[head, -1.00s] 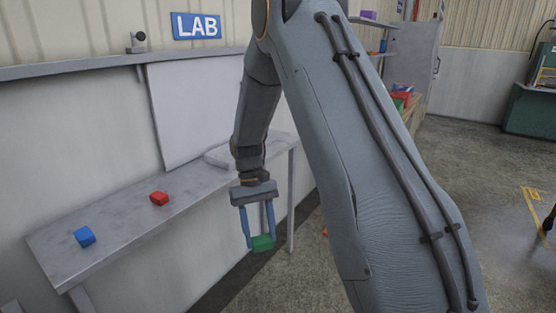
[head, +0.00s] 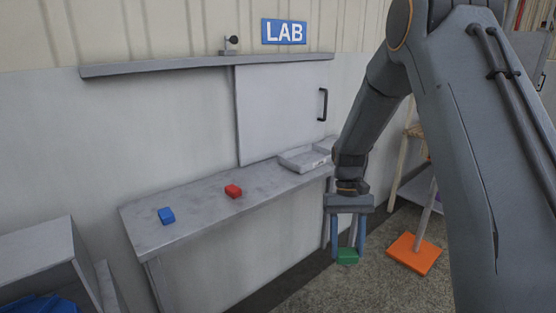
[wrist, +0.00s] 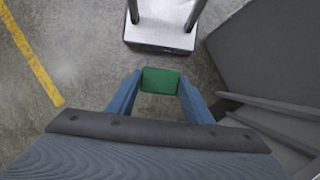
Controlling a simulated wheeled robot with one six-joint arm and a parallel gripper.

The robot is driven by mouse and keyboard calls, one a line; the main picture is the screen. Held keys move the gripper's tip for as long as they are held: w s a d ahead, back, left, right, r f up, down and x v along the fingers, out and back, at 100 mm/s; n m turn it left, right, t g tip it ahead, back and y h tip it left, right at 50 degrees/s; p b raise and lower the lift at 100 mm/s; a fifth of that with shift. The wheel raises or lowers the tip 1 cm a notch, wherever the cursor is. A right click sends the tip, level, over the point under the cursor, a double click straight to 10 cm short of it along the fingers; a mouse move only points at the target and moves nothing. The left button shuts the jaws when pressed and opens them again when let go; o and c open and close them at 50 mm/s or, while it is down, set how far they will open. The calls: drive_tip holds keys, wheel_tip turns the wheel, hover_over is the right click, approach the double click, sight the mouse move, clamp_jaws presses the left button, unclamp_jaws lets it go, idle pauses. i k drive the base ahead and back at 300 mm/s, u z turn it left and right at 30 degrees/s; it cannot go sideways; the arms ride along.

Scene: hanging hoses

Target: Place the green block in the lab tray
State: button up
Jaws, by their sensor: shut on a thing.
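My gripper (head: 347,248) is shut on the green block (head: 347,257) and holds it in the air, in front of the table's right end. In the wrist view the green block (wrist: 160,80) sits between the blue fingertips of my gripper (wrist: 159,84), with floor behind it. The lab tray (head: 300,160) is a shallow grey tray on the right end of the table, below the LAB sign. It is partly hidden behind my arm in the head view. The block is apart from the tray, lower in the picture.
The grey table (head: 180,232) runs along the wall. A red block (head: 233,191) and a blue block (head: 166,215) lie on it, left of the tray. The LAB sign (head: 284,31) hangs above a grey sliding panel (head: 280,112). An orange base (head: 414,254) stands on the floor at right.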

sight(307, 161)
drive_tip(key=u, duration=0.3)
drive_tip(key=i, duration=1.2)
drive_tip(key=z, duration=0.4)
